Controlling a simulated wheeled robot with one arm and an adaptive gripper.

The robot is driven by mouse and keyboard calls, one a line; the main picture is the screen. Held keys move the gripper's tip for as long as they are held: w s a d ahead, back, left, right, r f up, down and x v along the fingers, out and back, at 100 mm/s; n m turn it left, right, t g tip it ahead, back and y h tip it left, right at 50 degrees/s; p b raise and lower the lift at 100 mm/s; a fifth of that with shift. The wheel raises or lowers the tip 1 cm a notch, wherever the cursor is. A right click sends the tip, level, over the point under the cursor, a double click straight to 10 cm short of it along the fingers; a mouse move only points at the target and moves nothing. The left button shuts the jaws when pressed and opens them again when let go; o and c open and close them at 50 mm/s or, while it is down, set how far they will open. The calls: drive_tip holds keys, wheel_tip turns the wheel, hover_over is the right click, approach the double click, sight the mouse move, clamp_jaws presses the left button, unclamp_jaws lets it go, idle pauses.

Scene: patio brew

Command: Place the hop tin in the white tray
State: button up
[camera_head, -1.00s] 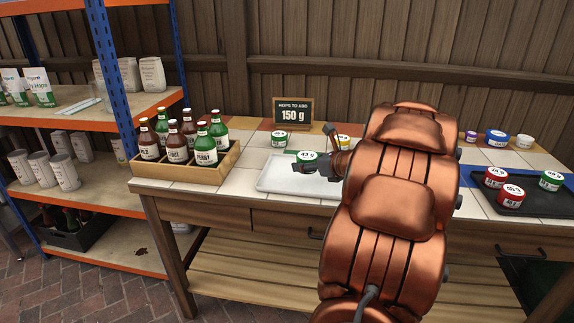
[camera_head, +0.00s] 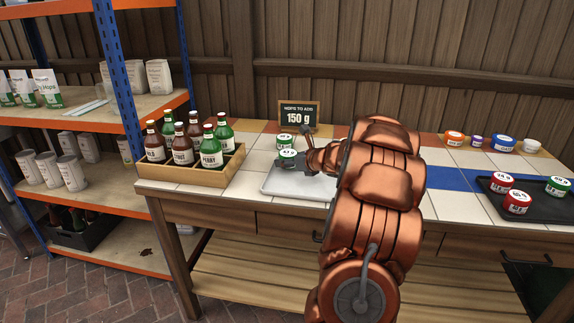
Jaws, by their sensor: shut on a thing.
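My gripper (camera_head: 289,165) is over the left part of the white tray (camera_head: 308,190) on the tiled table. It is shut on a green hop tin with a white label that seems to read 43 g (camera_head: 286,154). The tin is upright and close above the tray; I cannot tell whether it touches the tray floor. My arm covers the tray's right side. Another green and white tin (camera_head: 285,141) stands just behind the tray.
A wooden crate of bottles (camera_head: 190,165) stands left of the tray. A sign reading 150 g (camera_head: 298,115) stands behind. A dark tray (camera_head: 532,203) with several tins is at the right, and more tins, including an orange one (camera_head: 454,138), stand at the back right.

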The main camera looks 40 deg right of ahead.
drive_tip(key=shift+f, duration=0.6)
drive_tip(key=shift+f+b, duration=0.15)
drive_tip(key=shift+b, duration=0.15)
drive_tip(key=o, duration=1.1)
drive_tip(key=shift+o, duration=0.2)
drive_tip(key=shift+r+p, duration=0.3)
drive_tip(key=shift+p, duration=0.1)
drive_tip(key=v, duration=1.2)
drive_tip(key=shift+f, duration=0.15)
